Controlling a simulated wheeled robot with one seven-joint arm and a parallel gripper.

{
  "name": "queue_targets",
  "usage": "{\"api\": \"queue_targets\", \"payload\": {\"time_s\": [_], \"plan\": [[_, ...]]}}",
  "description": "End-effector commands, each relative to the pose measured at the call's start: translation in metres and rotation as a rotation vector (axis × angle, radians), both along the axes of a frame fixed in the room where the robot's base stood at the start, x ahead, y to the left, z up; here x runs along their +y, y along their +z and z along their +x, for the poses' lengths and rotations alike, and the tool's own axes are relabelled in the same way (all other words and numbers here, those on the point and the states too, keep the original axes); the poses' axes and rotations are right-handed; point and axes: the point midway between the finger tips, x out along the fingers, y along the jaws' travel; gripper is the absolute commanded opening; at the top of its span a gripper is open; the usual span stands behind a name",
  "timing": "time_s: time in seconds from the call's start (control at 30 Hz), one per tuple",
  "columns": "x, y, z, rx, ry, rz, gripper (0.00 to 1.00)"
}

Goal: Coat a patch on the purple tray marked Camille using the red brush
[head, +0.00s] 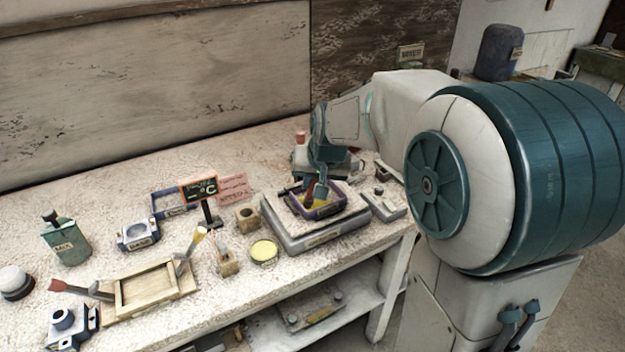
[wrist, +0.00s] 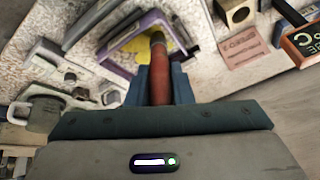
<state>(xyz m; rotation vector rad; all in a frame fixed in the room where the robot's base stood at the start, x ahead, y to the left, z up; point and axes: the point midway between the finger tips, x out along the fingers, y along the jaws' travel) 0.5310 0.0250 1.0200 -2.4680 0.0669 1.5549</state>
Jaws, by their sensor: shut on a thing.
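The purple tray (head: 340,196) sits on a grey slab-like base (head: 290,240) near the right end of the table. Yellow shows inside it, and its rim is also in the wrist view (wrist: 118,70). I cannot read a name on it. My gripper (head: 318,188) is over the tray with its fingers shut on the red brush (head: 310,190). In the wrist view the brush's red handle (wrist: 159,78) stands between the blue fingers and points into the tray. Its dark end overlaps the yellow area; contact with the tray is unclear.
A round dish of yellow (head: 263,251) and a small wooden block with a hole (head: 246,217) stand left of the tray. A black sign (head: 199,188) stands behind them. A wooden frame (head: 150,290) lies at front left. A grey device (head: 382,203) sits close on the right.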

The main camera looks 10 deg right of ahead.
Motion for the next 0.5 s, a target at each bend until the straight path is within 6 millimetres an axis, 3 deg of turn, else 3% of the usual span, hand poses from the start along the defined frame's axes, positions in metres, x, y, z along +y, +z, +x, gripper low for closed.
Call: {"api": "queue_targets", "payload": {"time_s": [0.5], "plan": [[0.008, 0.0, 0.025, 0.001, 0.0, 0.0, 0.0]]}}
